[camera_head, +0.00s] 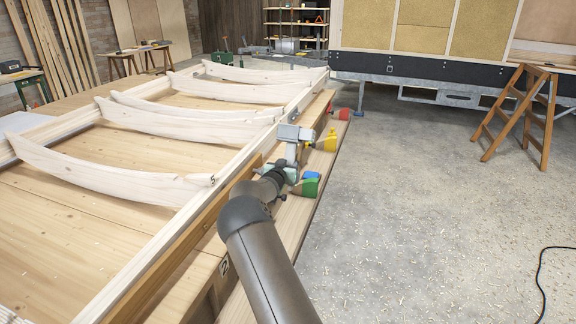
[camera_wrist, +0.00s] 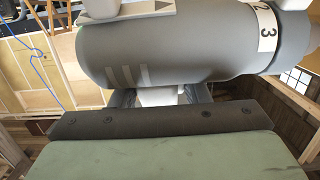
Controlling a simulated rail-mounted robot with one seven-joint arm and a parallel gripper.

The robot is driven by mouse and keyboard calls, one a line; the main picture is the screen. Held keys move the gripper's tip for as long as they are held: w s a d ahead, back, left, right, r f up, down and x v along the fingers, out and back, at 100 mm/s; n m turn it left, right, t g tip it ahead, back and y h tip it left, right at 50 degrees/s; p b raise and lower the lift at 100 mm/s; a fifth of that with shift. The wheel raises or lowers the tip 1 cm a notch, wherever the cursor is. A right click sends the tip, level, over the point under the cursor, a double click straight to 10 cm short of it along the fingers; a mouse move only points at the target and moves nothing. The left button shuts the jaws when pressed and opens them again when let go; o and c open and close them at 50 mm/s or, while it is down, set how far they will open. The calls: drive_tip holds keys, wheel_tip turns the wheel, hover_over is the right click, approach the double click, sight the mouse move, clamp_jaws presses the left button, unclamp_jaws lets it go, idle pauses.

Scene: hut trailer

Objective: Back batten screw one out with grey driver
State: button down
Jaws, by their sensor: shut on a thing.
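My gripper (camera_head: 291,152) is shut on the grey driver (camera_head: 296,132), beside the long edge of the timber frame. In the wrist view the driver's grey barrel (camera_wrist: 150,55) lies across the picture, with pale stripes and a white collar marked with digits. My gripper's fingers (camera_wrist: 160,97) show partly below the barrel, against it. A long timber strip (camera_head: 190,230), perhaps the batten, runs along the near side of the frame. I cannot make out any batten screw. The driver's tip and any contact with a screw cannot be told.
Green (camera_head: 306,188), blue (camera_head: 311,175), yellow (camera_head: 327,141) and red (camera_head: 341,113) tools lie along the bench edge near my gripper. Curved pale ribs (camera_head: 120,178) stand across the frame at left. The floor (camera_head: 420,220) at right is open, with a wooden stepladder (camera_head: 518,112) farther back.

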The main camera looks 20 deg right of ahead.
drive_tip(key=shift+r, duration=0.1)
drive_tip(key=shift+s+d+b, duration=0.3)
drive_tip(key=shift+d+b, duration=0.1)
drive_tip(key=shift+b, duration=0.55)
drive_tip(key=shift+s+d+b, duration=0.6)
drive_tip(key=shift+d+b, duration=0.1)
drive_tip(key=w+d+p, duration=0.1)
drive_tip(key=w+d, duration=0.1)
drive_tip(key=d, duration=0.5)
drive_tip(key=shift+w+d+p, duration=0.2)
drive_tip(key=shift+d+p, duration=0.1)
drive_tip(key=shift+p, duration=0.05)
